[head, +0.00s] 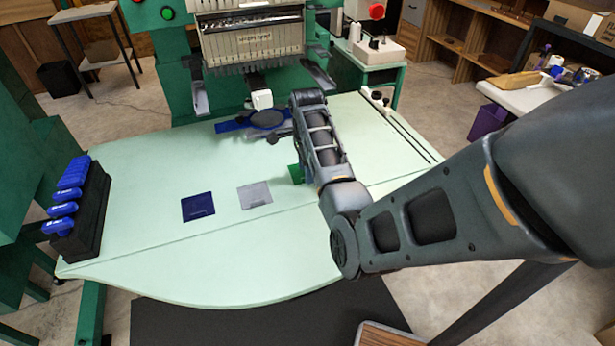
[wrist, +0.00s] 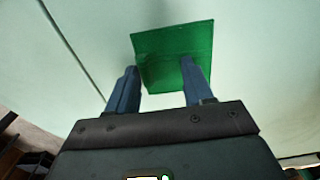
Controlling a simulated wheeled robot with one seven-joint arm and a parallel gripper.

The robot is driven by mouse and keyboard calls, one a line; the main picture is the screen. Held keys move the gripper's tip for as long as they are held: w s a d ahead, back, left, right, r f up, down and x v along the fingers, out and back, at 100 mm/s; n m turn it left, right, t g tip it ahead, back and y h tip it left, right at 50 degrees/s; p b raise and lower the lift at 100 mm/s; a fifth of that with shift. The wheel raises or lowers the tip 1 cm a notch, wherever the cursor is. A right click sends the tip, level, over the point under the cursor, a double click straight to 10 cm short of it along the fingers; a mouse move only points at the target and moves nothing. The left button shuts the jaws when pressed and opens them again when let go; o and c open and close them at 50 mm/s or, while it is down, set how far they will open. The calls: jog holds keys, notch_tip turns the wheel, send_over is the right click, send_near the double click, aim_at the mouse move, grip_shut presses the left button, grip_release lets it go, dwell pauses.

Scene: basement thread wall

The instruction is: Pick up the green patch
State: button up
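In the head view only a small edge of the green patch (head: 296,174) shows, left of my arm; the rest and my fingertips are hidden behind the arm.
A dark blue patch (head: 198,206) and a grey patch (head: 254,195) lie on the pale green table (head: 150,255). A black rack (head: 88,220) with blue items stands at the left edge. An embroidery machine (head: 250,42) stands at the back. The table's front left is clear.

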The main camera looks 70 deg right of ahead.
grip_shut()
dwell(0.5)
